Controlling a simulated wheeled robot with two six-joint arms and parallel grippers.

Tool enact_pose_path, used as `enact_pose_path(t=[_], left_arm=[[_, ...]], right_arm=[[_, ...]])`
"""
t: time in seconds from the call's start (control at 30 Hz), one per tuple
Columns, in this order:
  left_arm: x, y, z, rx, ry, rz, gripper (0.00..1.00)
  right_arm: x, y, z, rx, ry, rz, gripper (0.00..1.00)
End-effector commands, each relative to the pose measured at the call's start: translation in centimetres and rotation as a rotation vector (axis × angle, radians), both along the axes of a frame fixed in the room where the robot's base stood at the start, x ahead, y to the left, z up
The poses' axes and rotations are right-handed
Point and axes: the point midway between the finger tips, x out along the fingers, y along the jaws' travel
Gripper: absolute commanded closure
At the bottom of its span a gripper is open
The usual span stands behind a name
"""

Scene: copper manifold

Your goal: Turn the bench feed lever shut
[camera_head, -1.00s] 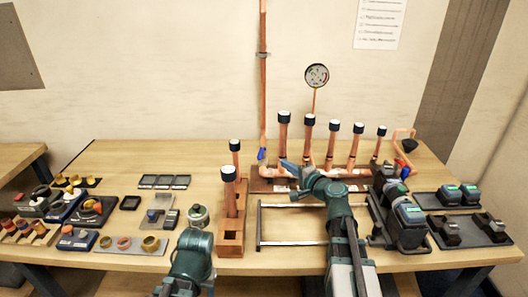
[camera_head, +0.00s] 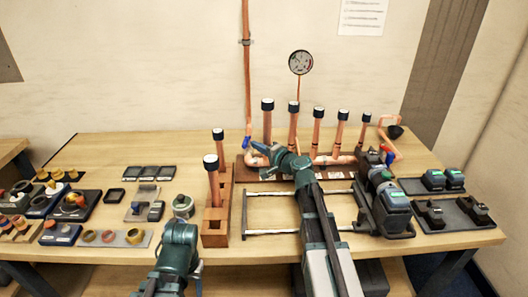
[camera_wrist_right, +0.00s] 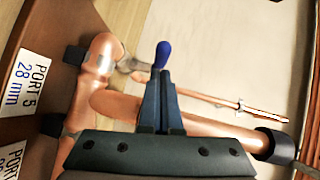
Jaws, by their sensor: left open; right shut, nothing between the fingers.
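The bench feed lever (camera_head: 247,143) is a small blue handle at the foot of the tall vertical copper pipe, left of the manifold. In the right wrist view its blue grip (camera_wrist_right: 162,54) rises from a metal valve fitting (camera_wrist_right: 132,66) on the copper pipe. My right gripper (camera_head: 257,149) is beside the lever. Its fingers (camera_wrist_right: 163,76) are shut with nothing between them, and their tips appear right at the lever's grip; I cannot tell whether they touch. My left gripper (camera_head: 179,236) is low over the front of the bench, open, its fingers mostly hidden.
Several black-capped copper stubs (camera_head: 318,128) stand on the manifold close to my right arm. A gauge (camera_head: 301,62) rises behind. A wooden block (camera_head: 215,228) with upright pipes stands between my arms. Fittings trays fill the left.

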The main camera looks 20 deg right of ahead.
Motion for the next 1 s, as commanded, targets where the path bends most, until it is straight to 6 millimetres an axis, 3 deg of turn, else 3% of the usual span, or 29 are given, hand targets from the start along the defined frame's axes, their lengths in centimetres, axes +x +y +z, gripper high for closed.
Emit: enact_pose_path(t=[0.2,1.0], left_arm=[[0.0,-0.01,-0.15,0.0,0.0,0.0,0.47],[0.0,-0.01,-0.14,0.0,0.0,0.0,0.47]], right_arm=[[1.05,0.44,-0.15,0.0,0.0,0.001,1.0],[1.0,1.14,-0.15,0.0,0.0,0.001,1.0]])
